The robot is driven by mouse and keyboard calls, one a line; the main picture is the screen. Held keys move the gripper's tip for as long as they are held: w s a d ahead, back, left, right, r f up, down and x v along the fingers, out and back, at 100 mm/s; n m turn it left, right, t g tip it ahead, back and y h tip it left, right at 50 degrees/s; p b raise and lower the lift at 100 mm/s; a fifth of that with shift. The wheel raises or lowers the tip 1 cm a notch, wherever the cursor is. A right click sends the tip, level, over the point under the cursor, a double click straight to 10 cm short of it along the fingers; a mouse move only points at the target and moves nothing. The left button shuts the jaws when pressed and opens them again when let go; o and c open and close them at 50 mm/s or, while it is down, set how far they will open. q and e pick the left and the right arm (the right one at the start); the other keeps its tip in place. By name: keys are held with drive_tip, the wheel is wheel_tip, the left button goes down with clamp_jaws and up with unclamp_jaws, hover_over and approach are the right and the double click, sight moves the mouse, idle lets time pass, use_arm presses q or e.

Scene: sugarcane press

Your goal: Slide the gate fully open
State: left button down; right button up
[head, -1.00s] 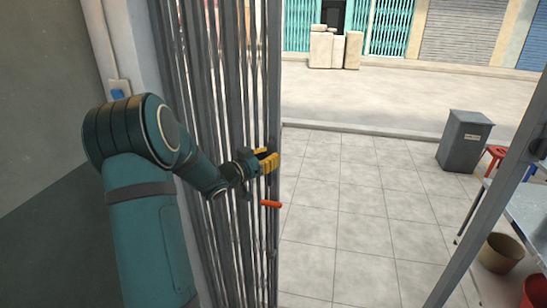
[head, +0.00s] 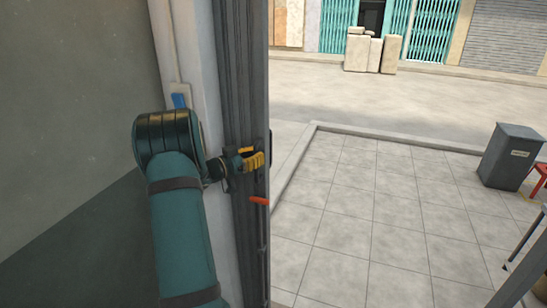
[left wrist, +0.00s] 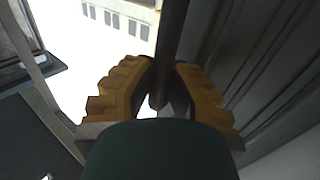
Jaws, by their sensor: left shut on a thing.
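The grey folding gate (head: 240,60) is bunched into a narrow stack of slats against the left wall post in the head view. My left gripper (head: 253,160) is at the gate's leading edge. In the left wrist view its yellow fingers (left wrist: 155,92) are shut on a dark upright bar, the gate's handle (left wrist: 171,40). An orange-red lever (head: 259,200) sticks out from the gate's edge just below the gripper. My right gripper is not in view.
The doorway to the right of the gate is wide and clear, with a tiled floor (head: 365,210) outside. A grey bin (head: 510,155) and a red stool (head: 541,178) stand at the right. A blue wall switch (head: 179,101) is on the left post.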

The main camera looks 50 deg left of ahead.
use_arm(q)
drive_tip(key=shift+s+a+r, duration=0.1)
drive_tip(key=shift+s+a, duration=0.2)
drive_tip(key=shift+a, duration=0.2)
drive_tip(key=shift+s+a+r, duration=0.1)
drive_tip(key=shift+s+a, duration=0.2)
drive_tip(key=shift+a, duration=0.2)
drive_tip(key=c, duration=0.9)
unclamp_jaws()
drive_tip(key=shift+s+a+f, duration=0.1)
drive_tip(key=shift+a+f, duration=0.05)
drive_tip(key=shift+c, duration=0.2)
drive_tip(key=shift+d, duration=0.2)
drive_tip(key=s, duration=1.2)
drive_tip(key=shift+a, duration=0.3)
drive_tip(key=shift+f, duration=0.1)
